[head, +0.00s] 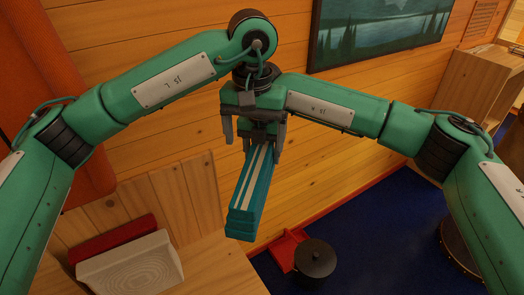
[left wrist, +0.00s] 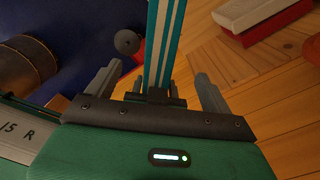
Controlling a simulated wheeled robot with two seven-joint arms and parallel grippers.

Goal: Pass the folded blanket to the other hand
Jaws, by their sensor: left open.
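The folded blanket (head: 246,192) is a long teal bundle with white stripes. It hangs in the air at the middle of the head view, and in the left wrist view (left wrist: 164,40) it extends away between the fingers. My left gripper (head: 254,134) is open, its grey fingers spread on either side of the blanket's near end and apart from it. My right gripper (left wrist: 156,96) shows as small dark jaws shut around that near end, between the left fingers. In the head view the right jaws are mostly hidden among the left gripper's parts.
A wooden surface (head: 205,262) at lower left bears a pale carved block (head: 128,268) and a red piece (head: 115,238). A dark lidded pot (head: 315,258) stands by a red ledge on the blue floor (head: 375,235). A plank wall with a picture (head: 375,30) is behind.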

